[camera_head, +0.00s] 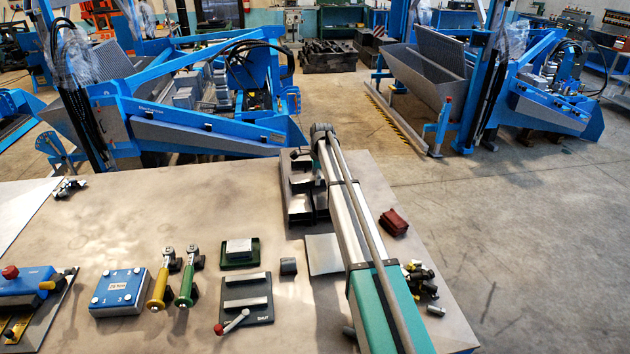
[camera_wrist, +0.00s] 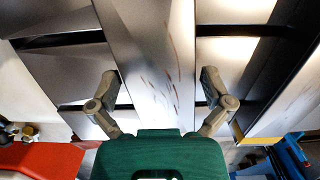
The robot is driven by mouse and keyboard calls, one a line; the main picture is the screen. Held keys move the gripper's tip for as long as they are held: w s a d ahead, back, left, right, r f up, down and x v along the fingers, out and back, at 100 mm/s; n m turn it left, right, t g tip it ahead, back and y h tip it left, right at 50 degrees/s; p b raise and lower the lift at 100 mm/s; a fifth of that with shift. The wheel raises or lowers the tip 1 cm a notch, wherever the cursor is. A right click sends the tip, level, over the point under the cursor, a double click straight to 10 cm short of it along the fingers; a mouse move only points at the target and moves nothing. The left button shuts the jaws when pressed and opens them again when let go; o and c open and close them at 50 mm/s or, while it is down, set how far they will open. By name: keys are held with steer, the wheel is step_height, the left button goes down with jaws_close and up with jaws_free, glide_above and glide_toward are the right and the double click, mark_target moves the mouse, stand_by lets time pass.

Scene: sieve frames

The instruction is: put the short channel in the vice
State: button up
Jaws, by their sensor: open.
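Grey metal channels (camera_head: 297,205) lie grouped at the table's far edge, partly hidden by my arm. I cannot tell for sure which one is the short channel. My gripper (camera_head: 300,156) is above this group. In the wrist view my gripper (camera_wrist: 158,82) is open, its fingers on either side of a scratched grey channel (camera_wrist: 150,55); I cannot tell whether they touch it. The likely vice (camera_head: 247,279) is a dark plate with two parallel grey bars, a gap between them and a red-knobbed lever, near the table's front middle. Its gap looks empty.
A green tray (camera_head: 257,262) with a grey block stands behind the vice, a small dark block (camera_head: 288,267) beside it. Yellow and green tools (camera_head: 160,290) and a blue box (camera_head: 122,291) are left. Red pads (camera_head: 393,222) and loose bolts (camera_head: 421,272) lie right. The back left table is mostly clear.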

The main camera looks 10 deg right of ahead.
mark_target(315, 176)
stand_by(0.3)
steer(key=c, duration=1.1)
steer(key=shift+o, duration=0.2)
steer(key=shift+r, duration=0.2)
step_height(315, 176, up, 3)
steer(key=p, duration=0.3)
steer(key=shift+f, duration=0.2)
steer(key=s+r+p, duration=1)
steer(key=s, duration=0.4)
steer(key=shift+a, duration=0.2)
